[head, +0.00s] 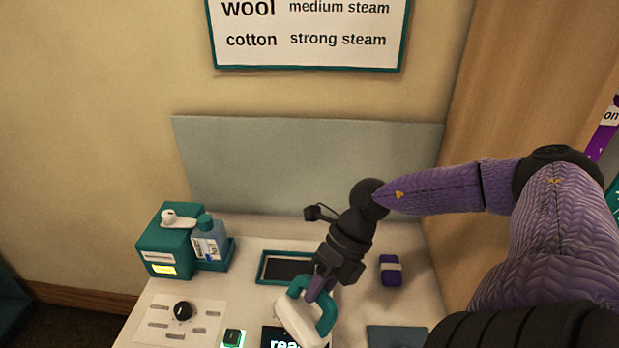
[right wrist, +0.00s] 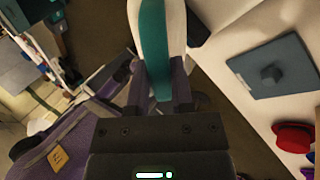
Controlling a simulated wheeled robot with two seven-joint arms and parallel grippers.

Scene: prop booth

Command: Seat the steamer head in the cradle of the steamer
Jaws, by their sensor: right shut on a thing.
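The steamer head (head: 300,322) is a white piece with a teal looped handle, at the bottom middle of the head view. My right gripper (head: 319,288) is shut on its teal part and holds it over the front of the table. In the right wrist view the steamer head (right wrist: 155,45) shows as a white and teal shape between the fingers. The steamer (head: 163,240) is a teal box at the back left of the table, well apart from the gripper. A small white fitting (head: 178,219) on its top may be the cradle. My left gripper is out of view.
A blue bottle (head: 208,242) stands right beside the steamer. A dial panel (head: 160,318), a teal-framed dark tray (head: 262,281) and a purple block (head: 390,270) lie on the table. A grey panel (head: 300,160) stands behind. A knobbed grey pad (right wrist: 272,72) lies at right in the wrist view.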

